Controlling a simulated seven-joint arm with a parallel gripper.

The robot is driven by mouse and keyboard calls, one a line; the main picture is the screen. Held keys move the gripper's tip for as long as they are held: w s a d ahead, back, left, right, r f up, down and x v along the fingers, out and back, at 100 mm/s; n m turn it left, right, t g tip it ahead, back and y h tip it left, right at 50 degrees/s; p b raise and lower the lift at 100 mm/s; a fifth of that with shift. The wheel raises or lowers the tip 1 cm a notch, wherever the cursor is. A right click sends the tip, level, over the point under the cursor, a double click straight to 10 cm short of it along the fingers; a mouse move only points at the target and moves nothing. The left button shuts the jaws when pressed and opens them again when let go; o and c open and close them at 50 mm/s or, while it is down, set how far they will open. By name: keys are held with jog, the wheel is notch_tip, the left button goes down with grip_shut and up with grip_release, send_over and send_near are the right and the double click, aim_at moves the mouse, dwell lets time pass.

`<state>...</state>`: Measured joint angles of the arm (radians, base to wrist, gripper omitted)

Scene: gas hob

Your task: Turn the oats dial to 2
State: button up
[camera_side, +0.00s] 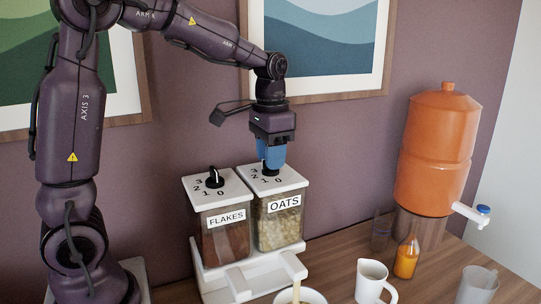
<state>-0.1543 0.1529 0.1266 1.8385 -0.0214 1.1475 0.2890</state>
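The oats dispenser (278,222) is a clear box of pale flakes with a white top and an "OATS" label. Its dark dial (269,170) is on the top, with the numbers 3, 2, 1 and 0 printed around its near side. My gripper (271,160), with blue fingers, points down right over this dial. The fingers cover the dial's upper part, so its pointer direction is hidden. I cannot tell whether the fingers are closed on the dial or just around it.
The flakes dispenser (226,240), with its own black dial (214,178), stands close on the left. A bowl (300,296), a white mug (371,281), an orange bottle (406,258) and a large orange drink dispenser (436,150) stand to the right. The wall is close behind.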

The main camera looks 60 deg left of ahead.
aim_at(268, 177)
dwell(0.3)
notch_tip(268, 177, up, 13)
dwell(0.5)
jog(key=s+d+f+t, duration=0.2)
jog(key=s+d+f, duration=0.2)
jog(key=s, duration=0.3)
jog(key=s+d+f+t, duration=0.3)
jog(key=s+d+f, duration=0.2)
jog(key=s, duration=0.3)
jog(key=shift+d+f+t, duration=0.15)
jog(key=shift+d+t, duration=0.1)
jog(key=shift+t, duration=0.05)
jog(key=shift+w+f, duration=0.1)
dwell(2.4)
